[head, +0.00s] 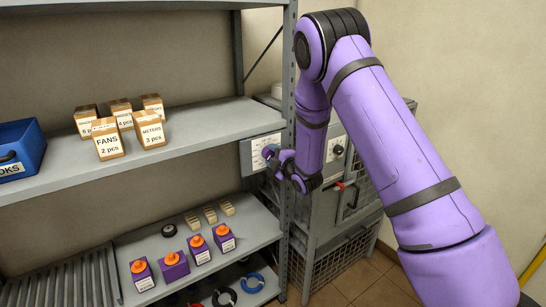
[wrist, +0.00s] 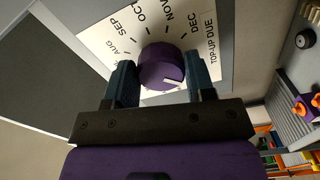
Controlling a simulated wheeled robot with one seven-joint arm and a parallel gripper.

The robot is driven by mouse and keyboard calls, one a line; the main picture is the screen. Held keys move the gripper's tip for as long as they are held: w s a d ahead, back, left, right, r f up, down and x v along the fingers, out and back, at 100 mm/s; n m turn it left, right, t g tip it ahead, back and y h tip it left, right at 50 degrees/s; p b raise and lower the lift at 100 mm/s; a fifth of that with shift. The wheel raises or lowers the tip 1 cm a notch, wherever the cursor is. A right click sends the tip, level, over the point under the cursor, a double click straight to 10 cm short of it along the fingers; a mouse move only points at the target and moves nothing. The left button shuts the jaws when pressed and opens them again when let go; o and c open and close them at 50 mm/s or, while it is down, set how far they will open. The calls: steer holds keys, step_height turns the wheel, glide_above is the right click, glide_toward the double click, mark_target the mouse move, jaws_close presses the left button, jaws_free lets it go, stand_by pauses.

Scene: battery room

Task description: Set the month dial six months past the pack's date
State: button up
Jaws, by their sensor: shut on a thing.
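The month dial's purple knob (wrist: 160,66) sits on a white plate (wrist: 103,32) in the wrist view. The plate reads AUG, SEP, OCT, NOV, DEC and TOP-UP DUE; other months are hidden behind my gripper. My gripper (wrist: 162,82) is shut on the knob, one blue finger on each side. A white mark on the knob lies low, toward the right finger; its month cannot be read. In the head view my gripper (head: 274,154) is at the white dial plate (head: 252,157). Purple packs with orange caps (head: 200,250) stand on the lower shelf; their label dates are too small to read.
A shelf post (head: 288,120) stands close beside my gripper. The upper shelf (head: 215,122) holds small cartons (head: 108,140) and a blue bin (head: 20,145). A grey cabinet (head: 335,195) with a dark knob and a red lever is at the right.

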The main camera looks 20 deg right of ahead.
steer(key=shift+n, duration=1.2)
steer(key=o, duration=0.9)
steer(key=v, duration=1)
steer(key=shift+s+d, duration=0.15)
steer(key=shift+s, duration=0.25)
steer(key=shift+r, duration=0.15)
